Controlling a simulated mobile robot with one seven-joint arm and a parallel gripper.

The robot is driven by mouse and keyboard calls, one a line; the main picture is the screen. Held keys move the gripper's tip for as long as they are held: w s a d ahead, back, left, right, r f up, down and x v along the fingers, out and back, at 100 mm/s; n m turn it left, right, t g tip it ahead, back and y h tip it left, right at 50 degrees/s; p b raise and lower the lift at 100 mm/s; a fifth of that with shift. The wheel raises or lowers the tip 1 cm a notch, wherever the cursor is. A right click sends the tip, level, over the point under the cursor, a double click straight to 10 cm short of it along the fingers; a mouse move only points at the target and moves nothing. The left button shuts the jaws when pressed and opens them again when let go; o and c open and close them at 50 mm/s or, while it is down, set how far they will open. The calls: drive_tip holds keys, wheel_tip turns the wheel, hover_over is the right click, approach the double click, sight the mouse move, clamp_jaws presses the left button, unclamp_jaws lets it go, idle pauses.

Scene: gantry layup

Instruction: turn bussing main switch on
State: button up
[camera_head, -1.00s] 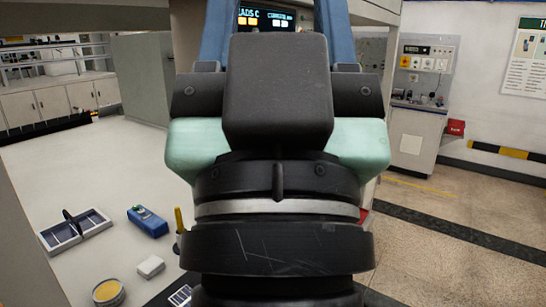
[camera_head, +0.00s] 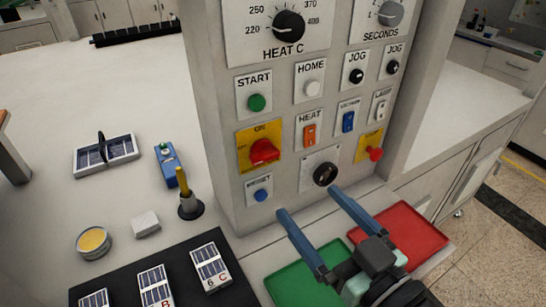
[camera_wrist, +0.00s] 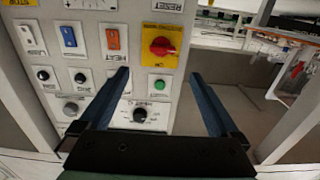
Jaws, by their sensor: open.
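A red rotary switch (camera_head: 264,152) sits on a yellow plate marked ON, low on the left of the control panel. Its handle looks roughly horizontal. The same red switch shows in the wrist view (camera_wrist: 162,46), where the panel appears upside down; the small label on its plate is too blurred to read surely. My gripper (camera_head: 310,202) is open and empty, its two blue fingers spread in front of the panel's lower edge, below and right of the switch. In the wrist view, my gripper (camera_wrist: 161,73) has the switch beyond and between its fingertips, apart from them.
Close by are a green START button (camera_head: 257,103), an orange HEAT rocker (camera_head: 310,135), a black knob (camera_head: 325,174) and a red button (camera_head: 375,154). A green tray (camera_head: 296,281) and red tray (camera_head: 418,231) lie below. A black mat (camera_head: 222,288) holds several pieces at left.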

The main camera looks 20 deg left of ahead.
sight(267, 158)
drive_tip(key=p+x, duration=0.1)
drive_tip(key=x, duration=0.4)
drive_tip(key=p+x, duration=0.2)
drive_tip(key=x, duration=0.4)
drive_tip(key=shift+a+r+p, duration=0.2)
drive_tip(key=shift+a+p, duration=0.1)
drive_tip(key=shift+w+a+f, duration=0.15)
drive_tip(key=shift+w+a, duration=0.25)
drive_tip(key=shift+a, duration=0.1)
drive_tip(key=c, duration=1.4)
drive_tip(key=shift+o, duration=0.2)
